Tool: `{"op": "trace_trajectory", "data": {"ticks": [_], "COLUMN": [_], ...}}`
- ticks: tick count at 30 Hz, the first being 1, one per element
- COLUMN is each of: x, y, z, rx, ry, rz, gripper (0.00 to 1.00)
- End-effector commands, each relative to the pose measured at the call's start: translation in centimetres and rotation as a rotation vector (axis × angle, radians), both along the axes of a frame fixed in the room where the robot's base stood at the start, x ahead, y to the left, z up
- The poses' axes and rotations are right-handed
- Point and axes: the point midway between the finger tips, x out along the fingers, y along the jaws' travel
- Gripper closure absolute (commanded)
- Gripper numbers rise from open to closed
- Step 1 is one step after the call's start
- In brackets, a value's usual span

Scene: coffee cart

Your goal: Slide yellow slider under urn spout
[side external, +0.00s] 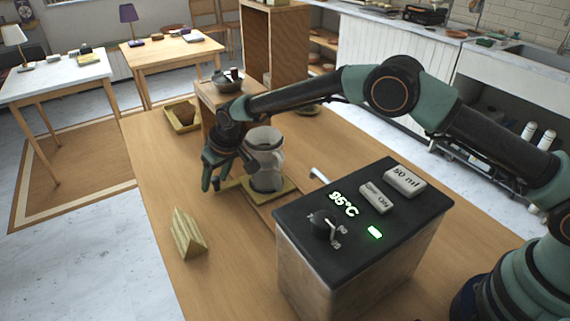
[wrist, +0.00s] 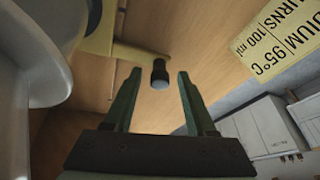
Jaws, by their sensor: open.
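The yellow slider (side external: 258,200) lies flat on the table with a pale carafe and dripper (side external: 265,160) standing on it. In the wrist view, the slider (wrist: 98,40) has an arm ending in a dark knob (wrist: 160,80). My gripper (side external: 212,183) is at the slider's left side, low over the table. In the wrist view, its open fingers (wrist: 159,74) point at the knob, one on each side; I cannot tell whether they touch it. The urn (side external: 300,262) stands to the right, its spout (side external: 319,174) pointing towards the slider side.
A wedge-shaped wooden card (side external: 188,235) stands at front left; its printed face (wrist: 270,38) shows in the wrist view. A wooden stand (side external: 225,95) with a dark bowl and a yellow tray (side external: 182,115) are behind. The table between card and slider is clear.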

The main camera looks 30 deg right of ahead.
Motion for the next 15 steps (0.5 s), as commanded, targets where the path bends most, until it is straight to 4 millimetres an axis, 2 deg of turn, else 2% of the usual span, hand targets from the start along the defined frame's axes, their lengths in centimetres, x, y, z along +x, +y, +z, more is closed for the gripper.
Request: {"op": "trace_trajectory", "data": {"ticks": [8,9,13,15], "x": [0.07,0.06,0.05,0.05], "y": [0.02,0.01,0.02,0.04], "z": [-0.09,-0.08,-0.09,-0.08], "rx": [0.0,0.0,0.0,0.0], "ry": [0.0,0.0,0.0,0.0], "rz": [0.0,0.0,0.0,0.0], "gripper": [0.44,0.51,1.0,1.0]}}
